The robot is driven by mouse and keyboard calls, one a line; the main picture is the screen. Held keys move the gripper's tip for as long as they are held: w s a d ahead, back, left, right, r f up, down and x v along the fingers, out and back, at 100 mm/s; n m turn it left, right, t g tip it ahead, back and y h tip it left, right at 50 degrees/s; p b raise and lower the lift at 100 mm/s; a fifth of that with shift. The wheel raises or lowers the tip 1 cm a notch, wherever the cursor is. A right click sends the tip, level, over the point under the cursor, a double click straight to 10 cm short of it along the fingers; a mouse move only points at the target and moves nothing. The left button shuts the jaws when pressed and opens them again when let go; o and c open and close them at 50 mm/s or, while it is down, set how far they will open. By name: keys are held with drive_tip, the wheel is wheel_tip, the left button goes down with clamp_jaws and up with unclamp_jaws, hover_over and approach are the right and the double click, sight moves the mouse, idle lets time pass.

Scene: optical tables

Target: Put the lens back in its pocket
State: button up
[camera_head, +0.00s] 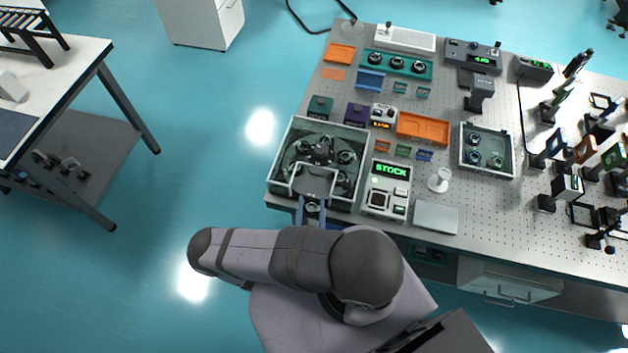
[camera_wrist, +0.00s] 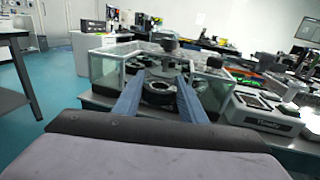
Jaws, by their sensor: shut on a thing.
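My gripper (camera_head: 312,210) is at the front edge of the glass-walled box, at its open front. Its two blue fingers are shut on a dark round-rimmed lens (camera_head: 312,208). In the wrist view the lens (camera_wrist: 159,92) sits between the fingertips (camera_wrist: 159,98), in front of the box. The box (camera_head: 275,172) holds a dark round carousel (camera_head: 318,150) with several round holders around it. Which pocket belongs to the lens cannot be told, and the carousel's near part is partly hidden in the wrist view.
Right of the box stands a white device with a green "STOCK" display (camera_head: 391,170). A tray with round lenses (camera_head: 511,165) and a teal rack of lenses (camera_head: 428,74) stand farther off. An orange tray (camera_head: 423,128) lies between. Open floor is at the left.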

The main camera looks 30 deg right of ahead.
sight(314, 185)
drive_tip(key=shift+x, duration=2.8)
drive_tip(key=shift+b+x, duration=0.45)
drive_tip(key=shift+x, duration=1.2)
drive_tip(key=shift+w+d+f, duration=0.15)
drive_tip(key=shift+d+f, duration=0.05)
drive_tip(key=shift+f, duration=0.05)
drive_tip(key=shift+a+f+b, duration=0.1)
drive_tip(key=shift+f+b, duration=0.4)
drive_tip(key=shift+b, duration=0.15)
drive_tip(key=shift+f, duration=0.2)
drive_tip(key=o, duration=0.9)
